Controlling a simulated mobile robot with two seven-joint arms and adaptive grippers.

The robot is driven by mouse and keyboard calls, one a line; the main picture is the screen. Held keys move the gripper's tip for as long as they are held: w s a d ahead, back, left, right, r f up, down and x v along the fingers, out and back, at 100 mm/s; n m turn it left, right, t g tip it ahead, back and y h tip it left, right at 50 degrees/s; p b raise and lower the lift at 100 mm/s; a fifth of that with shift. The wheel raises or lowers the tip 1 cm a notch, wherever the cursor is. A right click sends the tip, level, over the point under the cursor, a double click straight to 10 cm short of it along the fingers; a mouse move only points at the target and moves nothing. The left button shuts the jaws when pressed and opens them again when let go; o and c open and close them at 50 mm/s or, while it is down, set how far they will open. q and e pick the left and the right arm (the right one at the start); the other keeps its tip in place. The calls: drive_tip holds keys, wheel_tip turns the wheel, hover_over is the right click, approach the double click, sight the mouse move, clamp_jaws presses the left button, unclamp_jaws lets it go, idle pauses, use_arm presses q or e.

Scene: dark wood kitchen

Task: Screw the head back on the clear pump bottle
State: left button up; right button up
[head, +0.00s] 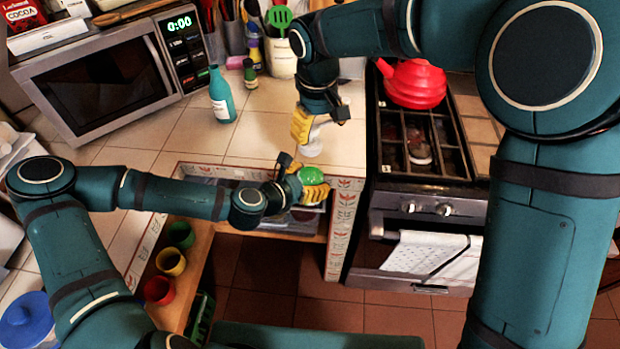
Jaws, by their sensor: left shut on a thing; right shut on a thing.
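My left gripper (300,178), with yellow fingers, is shut on a rounded green thing (313,176) in front of the counter edge, above the open drawer. My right gripper (321,124) is above and behind it, pointing down, shut on a whitish, partly see-through thing (311,148). The whitish thing hangs below the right fingers, a little above the green thing in the picture, with a visible gap between them. The fingers partly cover both things. I cannot tell for sure which is the clear pump bottle and which is its head.
A teal bottle (222,97) stands on the tiled counter (180,133) by the microwave (110,80). A red kettle (413,84) sits on the stove (440,135) at right. Coloured cups (170,262) are at lower left.

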sight(318, 138)
drive_tip(key=shift+f, duration=0.15)
drive_tip(key=shift+f, duration=1.9)
drive_tip(key=shift+s+r, duration=0.1)
drive_tip(key=shift+r, duration=0.15)
drive_tip(key=shift+f, duration=0.15)
drive_tip(key=shift+f, duration=0.8)
drive_tip(key=shift+f, duration=0.55)
